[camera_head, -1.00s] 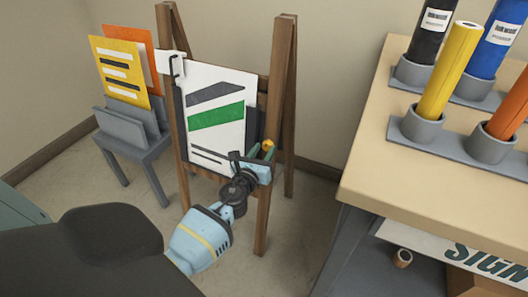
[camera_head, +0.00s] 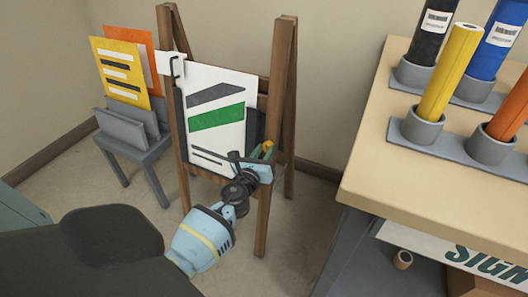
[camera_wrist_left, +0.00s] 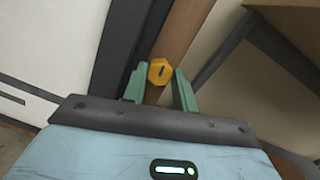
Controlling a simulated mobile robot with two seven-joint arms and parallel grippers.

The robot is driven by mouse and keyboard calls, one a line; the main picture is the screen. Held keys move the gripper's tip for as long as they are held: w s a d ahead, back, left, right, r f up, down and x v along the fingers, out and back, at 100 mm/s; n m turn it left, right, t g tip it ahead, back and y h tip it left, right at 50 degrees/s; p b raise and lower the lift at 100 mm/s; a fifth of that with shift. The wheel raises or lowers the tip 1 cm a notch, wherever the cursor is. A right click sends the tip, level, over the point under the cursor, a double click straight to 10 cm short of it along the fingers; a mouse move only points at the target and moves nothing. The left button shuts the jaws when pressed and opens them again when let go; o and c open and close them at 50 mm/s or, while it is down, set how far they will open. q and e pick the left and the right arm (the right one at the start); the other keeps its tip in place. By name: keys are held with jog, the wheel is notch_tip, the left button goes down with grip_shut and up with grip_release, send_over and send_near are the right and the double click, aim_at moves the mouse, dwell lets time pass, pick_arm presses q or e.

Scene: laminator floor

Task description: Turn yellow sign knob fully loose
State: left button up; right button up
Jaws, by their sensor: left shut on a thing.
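The yellow knob (camera_head: 267,146) is on the right leg of a wooden easel, at the lower right of the white sign (camera_head: 217,112) with a green stripe. In the left wrist view the knob (camera_wrist_left: 160,72) is a small faceted yellow piece with a dark slot, between two green fingertips. My left gripper (camera_head: 262,152) is shut on the knob, and its fingers partly hide it in the head view. The gripper also shows in the left wrist view (camera_wrist_left: 160,80). My right gripper is not in view.
The wooden easel (camera_head: 279,75) stands near the wall. A grey rack (camera_head: 125,127) with yellow and orange sheets is to its left. A worktable (camera_head: 372,155) with several coloured rolls in grey holders is to the right. Some floor is open between the easel and table.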

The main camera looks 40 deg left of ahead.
pick_arm(q)
jog(key=n+g+y, duration=0.1)
jog(key=n, duration=0.4)
jog(key=shift+d+n+p, duration=0.1)
jog(key=shift+n+p, duration=0.2)
jog(key=shift+n, duration=0.1)
jog(key=n+g+p, duration=0.1)
jog(key=n, duration=0.3)
jog(key=shift+r+n, duration=0.1)
jog(key=shift+n, duration=0.3)
jog(key=n+p, duration=0.1)
jog(key=n, duration=0.3)
jog(key=shift+r+g+p, duration=0.1)
jog(key=shift+g+p, duration=0.25)
jog(key=shift+g, duration=0.05)
jog(key=n+p, duration=0.1)
jog(key=n, duration=0.1)
jog(key=shift+n, duration=0.6)
jog(key=shift+g, duration=0.3)
jog(key=o, duration=0.7)
